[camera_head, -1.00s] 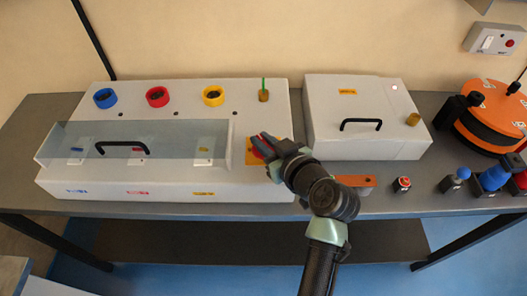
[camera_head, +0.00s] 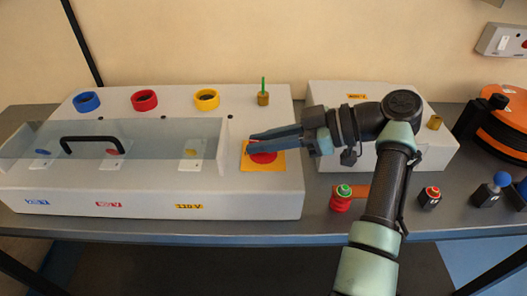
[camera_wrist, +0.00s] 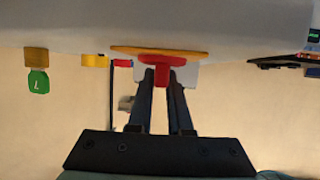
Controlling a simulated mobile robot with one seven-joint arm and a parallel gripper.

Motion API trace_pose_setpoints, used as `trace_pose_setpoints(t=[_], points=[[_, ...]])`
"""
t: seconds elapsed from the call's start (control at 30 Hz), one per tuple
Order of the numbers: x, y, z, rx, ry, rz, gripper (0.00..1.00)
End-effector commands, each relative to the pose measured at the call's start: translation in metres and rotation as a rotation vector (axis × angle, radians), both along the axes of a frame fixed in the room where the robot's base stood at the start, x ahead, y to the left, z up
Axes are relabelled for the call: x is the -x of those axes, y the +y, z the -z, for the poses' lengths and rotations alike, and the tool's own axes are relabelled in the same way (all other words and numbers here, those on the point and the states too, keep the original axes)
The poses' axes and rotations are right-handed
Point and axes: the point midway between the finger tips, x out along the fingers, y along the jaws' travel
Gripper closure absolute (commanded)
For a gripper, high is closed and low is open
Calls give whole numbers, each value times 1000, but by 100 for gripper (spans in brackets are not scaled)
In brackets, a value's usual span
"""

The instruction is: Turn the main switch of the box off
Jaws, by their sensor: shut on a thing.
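The main switch is a red rotary knob (camera_head: 263,157) on a yellow square plate (camera_head: 276,164), at the right end of the large grey box (camera_head: 270,195). My gripper (camera_head: 251,142) reaches in from the right, its fingers lying across the knob and hiding part of it. In the wrist view the red knob (camera_wrist: 160,63) stands out from the yellow plate (camera_wrist: 190,53), and the fingertips are shut on its grip from both sides. The knob's exact angle is hard to read.
A clear cover with a black handle (camera_head: 92,140) sits on the box's left part. Blue, red and yellow round sockets line the back. A green-topped brass post (camera_head: 263,97) stands behind the switch. A smaller grey box (camera_head: 325,95) is partly behind my arm.

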Motion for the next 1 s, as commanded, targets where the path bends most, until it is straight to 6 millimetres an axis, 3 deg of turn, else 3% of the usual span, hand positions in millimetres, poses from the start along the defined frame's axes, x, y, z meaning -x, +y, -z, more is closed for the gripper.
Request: trace_pose_setpoints(t=[0.4,1.0], points=[[0,0,2,4,5,-154,100],[1,1,3,4,6,-188,100]])
